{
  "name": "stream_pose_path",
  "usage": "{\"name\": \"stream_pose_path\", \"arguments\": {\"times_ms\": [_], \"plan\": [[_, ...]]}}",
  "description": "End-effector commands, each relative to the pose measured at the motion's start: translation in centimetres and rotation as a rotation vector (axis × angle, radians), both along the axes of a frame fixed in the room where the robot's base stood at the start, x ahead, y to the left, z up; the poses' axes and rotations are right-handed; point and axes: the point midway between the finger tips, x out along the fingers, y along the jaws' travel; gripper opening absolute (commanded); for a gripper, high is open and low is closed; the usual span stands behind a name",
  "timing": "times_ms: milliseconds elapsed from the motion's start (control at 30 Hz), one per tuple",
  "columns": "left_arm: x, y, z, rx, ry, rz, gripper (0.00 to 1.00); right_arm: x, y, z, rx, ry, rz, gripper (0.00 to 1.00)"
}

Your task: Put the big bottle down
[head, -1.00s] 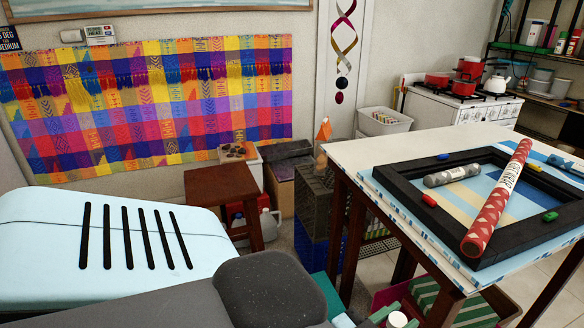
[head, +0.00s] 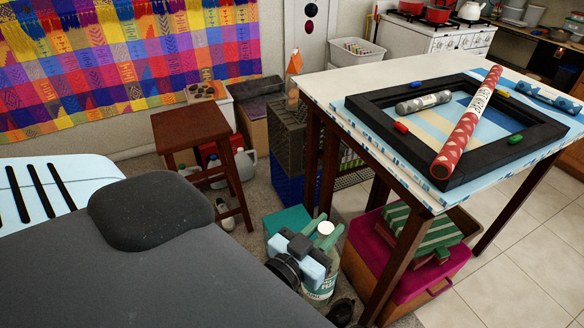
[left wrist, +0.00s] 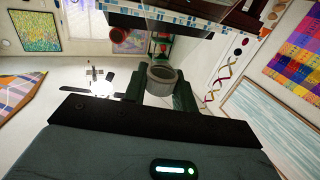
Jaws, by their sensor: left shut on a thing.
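The big bottle (head: 320,286) has a white cap (head: 325,228) and a pale label; it looks upright beside the table. My left gripper (head: 322,238) is shut on it near the top, with green fingers either side of the cap. My gripper and arm hide part of the bottle. Whether the bottle's base touches anything is hidden. My right gripper is not in view.
A white-topped table (head: 345,82) with a black frame (head: 385,130) and a red patterned roll (head: 470,120) stands right. Beneath it is a magenta-lidded box (head: 365,240) with striped boxes. A teal box (head: 285,222), dark crates (head: 288,135) and a brown stool (head: 190,115) are nearby.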

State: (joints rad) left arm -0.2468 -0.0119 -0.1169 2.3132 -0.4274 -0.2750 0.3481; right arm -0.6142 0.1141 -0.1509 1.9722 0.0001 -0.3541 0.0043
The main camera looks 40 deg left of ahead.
Motion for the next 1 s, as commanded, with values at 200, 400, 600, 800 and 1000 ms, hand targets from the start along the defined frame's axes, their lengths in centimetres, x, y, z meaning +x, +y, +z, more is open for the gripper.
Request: {"name": "stream_pose_path", "arguments": {"times_ms": [200,400,600,800,1000], "plan": [[3.0,2.1,-5.6,0.001,0.003,0.044,0.0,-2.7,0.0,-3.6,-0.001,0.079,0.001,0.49],[6.1,4.7,-10.6,0.002,0.0,0.093,0.0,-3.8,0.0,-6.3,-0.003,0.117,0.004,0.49],[9.3,7.4,-14.9,0.001,-0.003,0.144,0.0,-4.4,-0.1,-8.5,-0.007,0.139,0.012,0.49],[12.4,10.1,-18.5,0.002,-0.005,0.194,0.0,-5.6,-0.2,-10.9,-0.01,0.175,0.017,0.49],[15.5,12.8,-21.5,0.0,-0.007,0.242,0.0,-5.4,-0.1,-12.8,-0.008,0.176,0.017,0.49]]}}
